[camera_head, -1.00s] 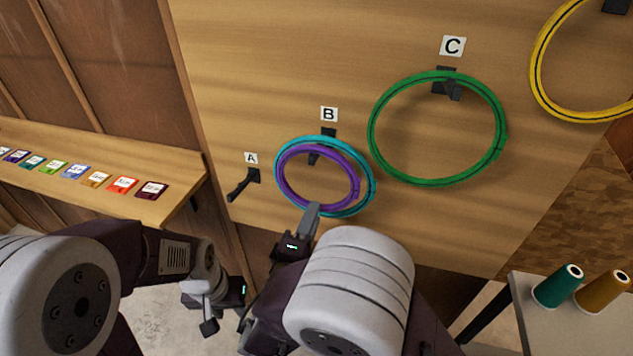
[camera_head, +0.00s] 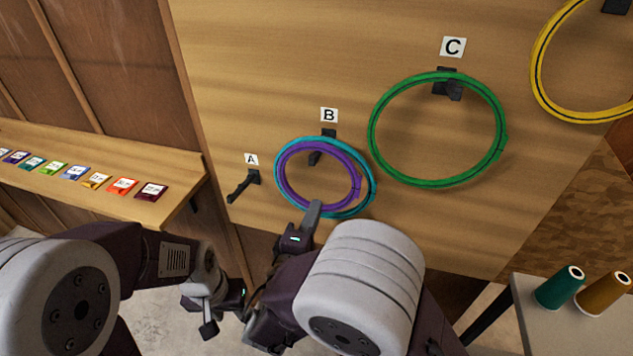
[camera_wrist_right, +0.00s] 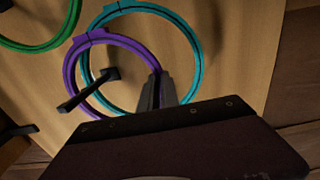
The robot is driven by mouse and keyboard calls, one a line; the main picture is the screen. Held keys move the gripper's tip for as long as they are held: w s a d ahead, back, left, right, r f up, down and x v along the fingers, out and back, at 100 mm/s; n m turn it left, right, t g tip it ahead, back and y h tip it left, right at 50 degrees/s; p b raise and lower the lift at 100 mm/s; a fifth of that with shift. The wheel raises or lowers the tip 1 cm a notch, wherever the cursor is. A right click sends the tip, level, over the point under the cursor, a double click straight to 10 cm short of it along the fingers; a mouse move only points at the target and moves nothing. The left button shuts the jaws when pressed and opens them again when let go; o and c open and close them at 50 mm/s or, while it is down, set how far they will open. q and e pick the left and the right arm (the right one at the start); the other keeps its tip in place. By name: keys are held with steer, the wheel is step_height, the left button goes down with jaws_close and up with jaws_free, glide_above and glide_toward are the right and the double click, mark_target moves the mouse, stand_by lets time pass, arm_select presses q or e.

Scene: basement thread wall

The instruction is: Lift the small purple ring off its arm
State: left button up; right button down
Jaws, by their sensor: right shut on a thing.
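The small purple ring (camera_head: 357,180) is around the black arm under label B (camera_head: 315,157), in front of a larger teal ring (camera_head: 373,192). In the right wrist view the purple ring (camera_wrist_right: 68,70) still encircles the arm (camera_wrist_right: 90,89), and the teal ring (camera_wrist_right: 198,62) lies behind it. My right gripper (camera_head: 315,207) is at the purple ring's lower edge, shut on it; its fingers (camera_wrist_right: 158,90) cover that part in the wrist view. My left gripper (camera_head: 222,318) hangs low at the left, away from the rings; its jaw opening is unclear.
A green ring (camera_head: 371,150) hangs at C, a yellow ring (camera_head: 537,75) at upper right. Arm A (camera_head: 243,185) is bare. A shelf with several coloured cards (camera_head: 75,173) is at left. Teal (camera_head: 558,288) and brown (camera_head: 603,293) thread cones stand on a table at right.

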steer(key=shift+r, duration=0.65)
steer(key=r+v, duration=0.1)
steer(key=v, duration=0.9)
steer(key=shift+r, duration=0.35)
